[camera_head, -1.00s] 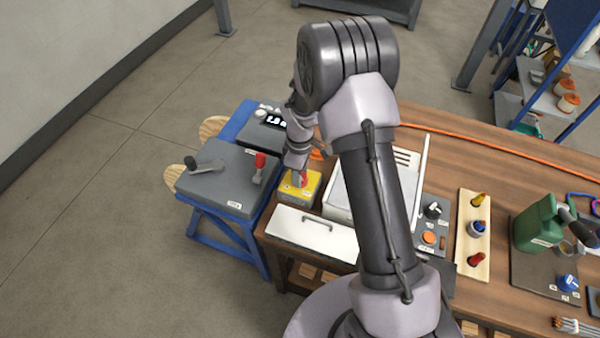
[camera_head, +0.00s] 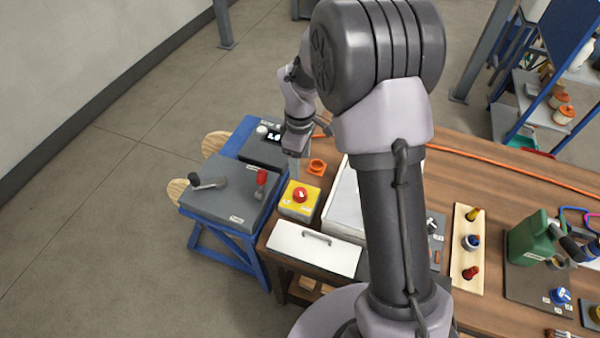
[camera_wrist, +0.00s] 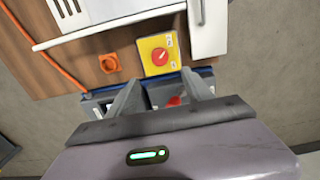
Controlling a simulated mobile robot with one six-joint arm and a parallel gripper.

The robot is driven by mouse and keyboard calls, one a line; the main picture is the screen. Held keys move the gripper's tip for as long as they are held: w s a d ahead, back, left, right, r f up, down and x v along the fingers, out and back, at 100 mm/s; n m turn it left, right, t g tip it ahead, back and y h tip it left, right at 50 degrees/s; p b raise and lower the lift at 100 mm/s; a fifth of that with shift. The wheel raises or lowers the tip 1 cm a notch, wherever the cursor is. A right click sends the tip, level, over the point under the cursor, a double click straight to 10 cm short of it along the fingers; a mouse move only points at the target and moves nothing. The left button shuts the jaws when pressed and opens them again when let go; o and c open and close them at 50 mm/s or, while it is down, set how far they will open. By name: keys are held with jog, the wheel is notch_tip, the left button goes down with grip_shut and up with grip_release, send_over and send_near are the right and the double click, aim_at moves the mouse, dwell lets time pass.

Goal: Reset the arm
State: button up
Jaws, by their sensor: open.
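My gripper (camera_head: 294,168) is open and empty, and it hangs behind the yellow switch box in the head view. The arm reaches over the bench, and its upper part fills the middle of that view. In the wrist view the two fingers of my gripper (camera_wrist: 161,78) are spread apart with nothing between their tips. The yellow box (camera_head: 289,212) with its red knob (camera_head: 300,195) stands clear of the fingers. The red knob also shows in the wrist view (camera_wrist: 160,57), just beyond the fingertips.
A blue stand (camera_head: 232,238) with a grey box, black lever (camera_head: 208,181) and red-handled lever (camera_head: 262,178) is at left. A white panel with a handle (camera_head: 316,240), an orange ring (camera_head: 317,167) and a green jug (camera_head: 530,238) are on the wooden bench. Open floor lies left.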

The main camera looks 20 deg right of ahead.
jog(key=shift+r, duration=1.6)
